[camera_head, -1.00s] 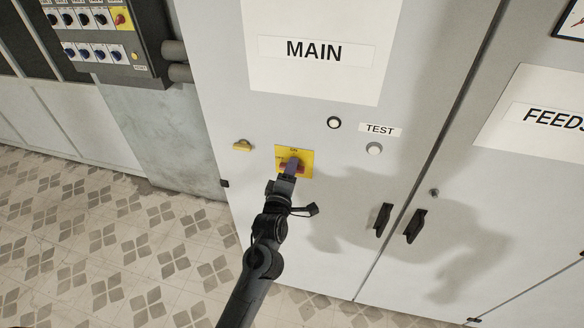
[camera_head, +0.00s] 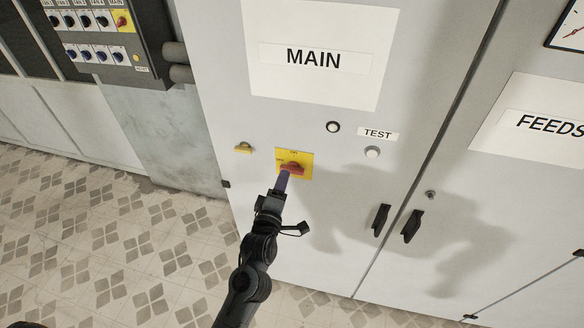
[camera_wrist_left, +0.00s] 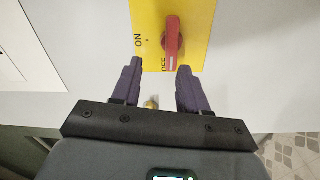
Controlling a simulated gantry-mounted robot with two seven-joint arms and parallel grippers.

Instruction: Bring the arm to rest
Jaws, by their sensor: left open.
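The red switch handle (camera_head: 292,169) sits on a yellow plate (camera_head: 307,157) on the cabinet marked MAIN. My left gripper (camera_head: 283,181) is just in front of and below the handle in the head view. In the left wrist view its two purple fingers (camera_wrist_left: 160,66) are apart with nothing between them, and the handle appears beyond their tips. My right gripper is not in view.
The grey cabinet has a white round button (camera_head: 372,152), a dark-ringed button (camera_head: 333,127), a yellow part (camera_head: 243,148) and black door handles (camera_head: 381,219). A control panel (camera_head: 105,40) hangs at upper left.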

